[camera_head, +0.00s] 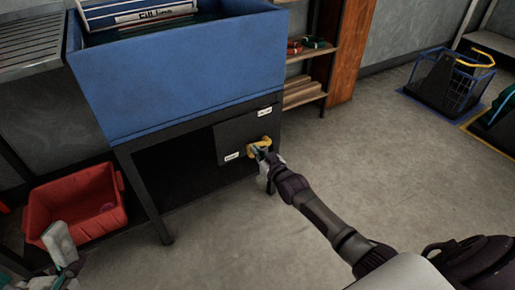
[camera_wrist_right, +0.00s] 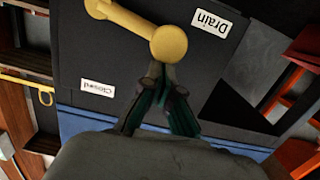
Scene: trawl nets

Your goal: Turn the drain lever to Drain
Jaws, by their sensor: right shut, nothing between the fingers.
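The yellow drain lever (camera_head: 266,141) sits on a dark panel (camera_head: 232,136) below the blue tank. In the right wrist view the lever (camera_wrist_right: 135,20) is a bar with a large round knob, running from the knob toward the upper left. The Drain label (camera_wrist_right: 212,22) is right of the knob, and the Closed label (camera_wrist_right: 97,88) is lower left. My right gripper (camera_head: 259,152) is at the lever; its fingers (camera_wrist_right: 160,72) are shut and empty, tips just below the knob. Contact is unclear. My left gripper (camera_head: 60,240) is partly visible at lower left; its jaws are unclear.
The blue tank (camera_head: 180,75) stands on a dark frame above the panel. A red crate (camera_head: 85,195) is at the left under the bench. A wooden shelf (camera_head: 305,85) stands behind at the right. A blue wire basket (camera_head: 470,90) is farther right. The floor between is clear.

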